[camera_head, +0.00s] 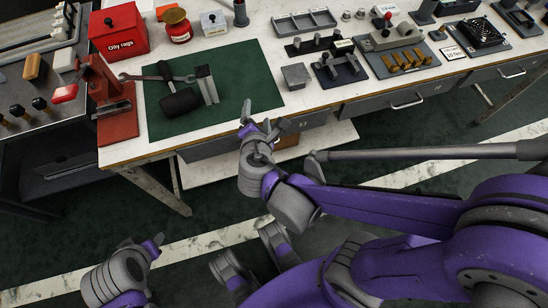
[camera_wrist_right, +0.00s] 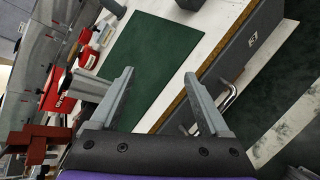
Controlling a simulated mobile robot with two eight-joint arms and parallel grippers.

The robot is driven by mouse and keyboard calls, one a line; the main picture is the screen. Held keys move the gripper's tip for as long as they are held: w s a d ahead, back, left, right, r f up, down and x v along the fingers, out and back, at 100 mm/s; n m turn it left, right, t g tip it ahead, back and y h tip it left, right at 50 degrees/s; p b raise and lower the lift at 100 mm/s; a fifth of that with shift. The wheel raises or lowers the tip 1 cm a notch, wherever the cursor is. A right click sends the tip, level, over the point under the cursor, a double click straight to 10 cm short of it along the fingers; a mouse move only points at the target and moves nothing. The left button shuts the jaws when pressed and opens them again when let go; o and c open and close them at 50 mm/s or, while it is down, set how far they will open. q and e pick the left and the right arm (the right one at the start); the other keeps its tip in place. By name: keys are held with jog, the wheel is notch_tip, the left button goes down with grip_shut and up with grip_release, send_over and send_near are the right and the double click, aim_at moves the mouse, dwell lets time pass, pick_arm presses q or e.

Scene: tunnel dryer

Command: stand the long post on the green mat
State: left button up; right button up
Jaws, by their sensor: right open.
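The green mat (camera_head: 255,75) lies on the bench top; it also shows in the wrist view (camera_wrist_right: 160,50). A grey post-shaped piece (camera_head: 207,88) is on the mat, right of a black-headed mallet (camera_head: 181,102) and a wrench (camera_head: 160,77). I cannot tell whether it is one post or two side by side, or whether it stands or lies. My right gripper (camera_head: 264,128) is open and empty, near the mat's front right corner and apart from the grey piece. My left gripper (camera_head: 141,243) is low at the bottom left, away from the bench; its jaw gap is unclear.
A red vise (camera_head: 111,105) stands left of the mat. An Oily rags box (camera_head: 119,33) and red jar (camera_head: 178,27) are behind it. A small grey block (camera_head: 296,76) and a dark fixture (camera_head: 338,70) are to the right. The bench's front edge is close under my right gripper.

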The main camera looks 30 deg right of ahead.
jog(key=s+a+f+m+g+y, duration=0.1)
jog(key=s+f+m+g+y, duration=0.1)
jog(key=s+m, duration=0.4)
jog(key=s+a+f+m+g+y, duration=0.1)
jog(key=s+m+g+y, duration=0.3)
jog(key=m, duration=0.9)
jog(key=s+f, duration=0.1)
jog(key=s, duration=0.2)
jog(key=shift+a, duration=0.4)
